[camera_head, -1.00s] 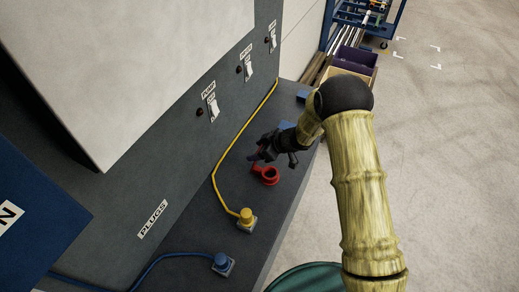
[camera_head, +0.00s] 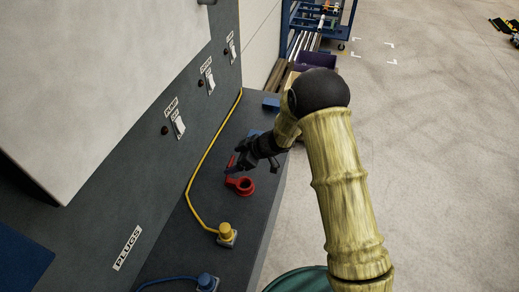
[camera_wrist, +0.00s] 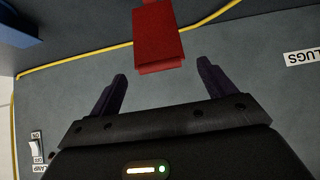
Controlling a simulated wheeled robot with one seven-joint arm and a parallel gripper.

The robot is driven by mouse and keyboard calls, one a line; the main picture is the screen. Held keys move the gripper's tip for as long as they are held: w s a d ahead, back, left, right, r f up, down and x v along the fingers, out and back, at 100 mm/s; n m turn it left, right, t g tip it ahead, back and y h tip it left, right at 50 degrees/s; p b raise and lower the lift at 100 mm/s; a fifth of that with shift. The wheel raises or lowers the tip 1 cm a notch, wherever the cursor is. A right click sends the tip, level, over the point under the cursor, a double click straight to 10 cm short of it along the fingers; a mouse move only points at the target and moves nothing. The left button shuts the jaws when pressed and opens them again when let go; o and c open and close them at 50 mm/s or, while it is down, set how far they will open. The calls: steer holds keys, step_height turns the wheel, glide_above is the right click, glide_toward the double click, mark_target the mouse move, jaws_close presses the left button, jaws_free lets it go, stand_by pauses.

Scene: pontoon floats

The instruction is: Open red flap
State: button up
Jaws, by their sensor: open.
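The red flap (camera_head: 231,161) stands raised beside a red ring-shaped socket (camera_head: 244,187) on the dark ledge, and the socket's round opening shows. In the wrist view the flap (camera_wrist: 158,38) is a red block at the top, beyond the fingertips and roughly in line with the space between them. My gripper (camera_head: 238,167) is at the flap and above the socket, partly covering the flap in the head view. Its two dark fingers (camera_wrist: 162,75) are apart with nothing between them. Whether a finger touches the flap cannot be told.
A yellow plug (camera_head: 226,231) and a blue plug (camera_head: 206,282) sit nearer on the ledge, with cables. The dark panel on the left carries several white switches (camera_head: 179,127). Open floor (camera_head: 420,150) lies to the right.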

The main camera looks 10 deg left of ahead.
steer(key=b+v, duration=0.2)
steer(key=v, duration=1.1)
steer(key=shift+r, duration=0.15)
steer(key=shift+d, duration=0.1)
steer(key=w+d+r+m+t+h+b, duration=0.25)
steer(key=d+m+t+h, duration=0.55)
steer(key=d, duration=0.7)
steer(key=s+d+f+m+g+b, duration=0.1)
steer(key=s+d+m+g, duration=0.2)
steer(key=s, duration=0.7)
steer(key=s+d+f+m+g+h+b, duration=0.1)
steer(key=s+d+m, duration=0.4)
steer(key=s, duration=0.5)
steer(key=f+g, duration=0.1)
steer(key=g, duration=0.1)
steer(key=shift+d+m+g, duration=0.25)
steer(key=shift+m+g, duration=0.05)
